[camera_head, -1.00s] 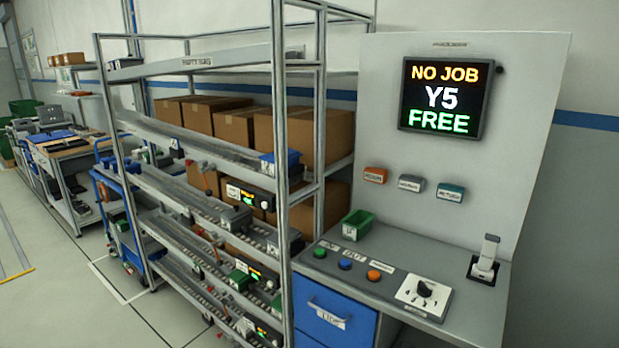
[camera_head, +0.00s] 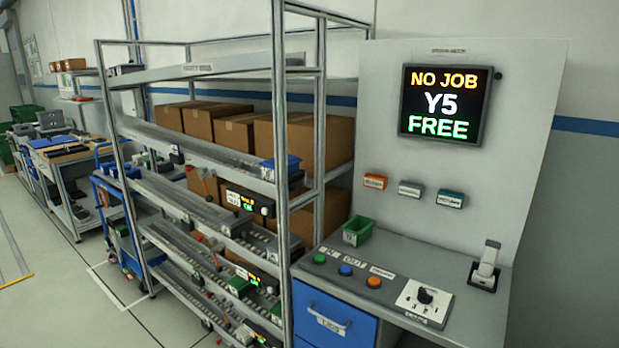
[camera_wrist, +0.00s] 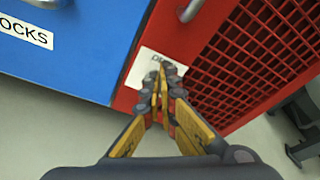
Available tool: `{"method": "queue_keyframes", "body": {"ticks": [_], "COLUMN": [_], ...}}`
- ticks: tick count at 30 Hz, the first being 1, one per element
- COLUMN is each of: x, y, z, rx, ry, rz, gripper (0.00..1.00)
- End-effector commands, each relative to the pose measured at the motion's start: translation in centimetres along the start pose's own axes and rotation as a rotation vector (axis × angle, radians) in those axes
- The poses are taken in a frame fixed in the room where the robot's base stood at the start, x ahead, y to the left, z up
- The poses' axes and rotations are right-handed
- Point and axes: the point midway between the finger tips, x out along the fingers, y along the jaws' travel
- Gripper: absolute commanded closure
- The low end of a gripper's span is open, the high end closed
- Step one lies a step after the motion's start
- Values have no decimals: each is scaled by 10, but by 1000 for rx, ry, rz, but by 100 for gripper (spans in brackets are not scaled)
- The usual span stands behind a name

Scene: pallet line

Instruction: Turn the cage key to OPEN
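My gripper (camera_wrist: 162,78) shows only in the wrist view, where its yellow fingers come together at the tips with nothing visible between them. The tips are in front of a white label (camera_wrist: 146,68) on a red cage (camera_wrist: 235,55) with a mesh front; they partly cover the label's text, and I cannot tell whether they touch it. No cage key can be made out for certain. In the head view a black rotary knob (camera_head: 425,296) sits on a white plate at the right of the console top; its small markings are unreadable.
A blue cabinet (camera_wrist: 75,45) labelled LOCKS adjoins the red cage. In the head view the console (camera_head: 420,262) has several buttons, a green bin (camera_head: 357,230) and a screen (camera_head: 444,103) reading "NO JOB Y5 FREE".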

Motion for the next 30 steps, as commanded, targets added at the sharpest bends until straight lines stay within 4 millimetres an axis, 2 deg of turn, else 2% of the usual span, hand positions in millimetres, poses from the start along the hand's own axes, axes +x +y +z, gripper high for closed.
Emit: {"method": "queue_keyframes", "body": {"ticks": [30], "x": [-1], "y": [19], "z": [-4], "rx": [-2], "ry": [5], "rz": [6], "gripper": [100]}}
